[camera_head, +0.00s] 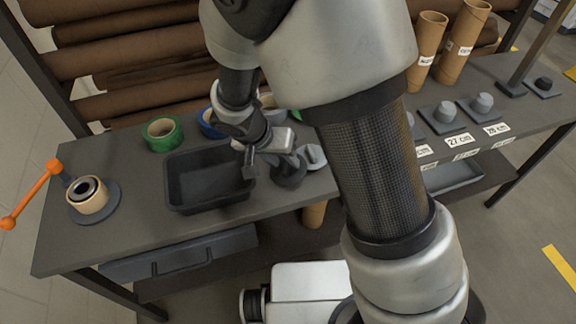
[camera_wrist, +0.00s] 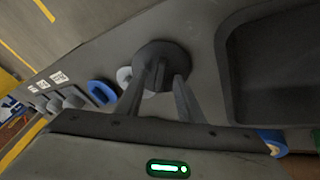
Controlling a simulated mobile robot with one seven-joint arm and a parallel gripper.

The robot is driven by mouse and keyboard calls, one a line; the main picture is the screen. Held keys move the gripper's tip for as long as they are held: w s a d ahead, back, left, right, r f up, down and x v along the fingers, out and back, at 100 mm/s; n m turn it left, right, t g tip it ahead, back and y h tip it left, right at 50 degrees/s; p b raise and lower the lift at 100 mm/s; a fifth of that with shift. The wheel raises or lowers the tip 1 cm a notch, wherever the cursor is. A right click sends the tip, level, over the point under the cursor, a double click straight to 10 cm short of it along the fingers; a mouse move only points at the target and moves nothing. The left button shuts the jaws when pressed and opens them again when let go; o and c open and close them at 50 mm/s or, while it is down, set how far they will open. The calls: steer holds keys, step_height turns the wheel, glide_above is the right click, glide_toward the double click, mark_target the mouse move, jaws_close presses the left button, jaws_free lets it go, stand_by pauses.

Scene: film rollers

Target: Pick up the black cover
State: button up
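The black cover (camera_wrist: 163,52) is a dark round disc with a raised grip on top. It lies on the grey table just right of the black tray, and in the head view it shows as a dark disc (camera_head: 289,178) partly behind my gripper. My gripper (camera_wrist: 166,76) is above the cover, its two fingers apart and pointing at it. The raised grip appears between the fingertips in the wrist view; whether they touch it I cannot tell. Nothing is held.
The black tray (camera_head: 174,185) stands left of the cover. Behind are green tape (camera_head: 162,133) and blue tape (camera_head: 208,122). A roll on a round base (camera_head: 88,195) is at the left. Grey covers (camera_head: 445,111), labels and cardboard tubes (camera_head: 455,50) are at the right.

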mark_target(284, 165)
steer(key=shift+w+d+f, duration=0.1)
steer(key=shift+f, duration=0.2)
jaws_close()
step_height(284, 165, up, 10)
steer(key=p, duration=0.2)
steer(key=w+d+r+n+p, duration=0.1)
steer(key=d+r+n+p, duration=0.1)
steer(key=d+r+p, duration=0.4)
steer(key=d+p, duration=0.5)
steer(key=d, duration=0.2)
steer(key=shift+r+n+t+y, duration=0.2)
steer(key=shift+n+t+y, duration=0.1)
steer(key=shift+t+y, duration=0.1)
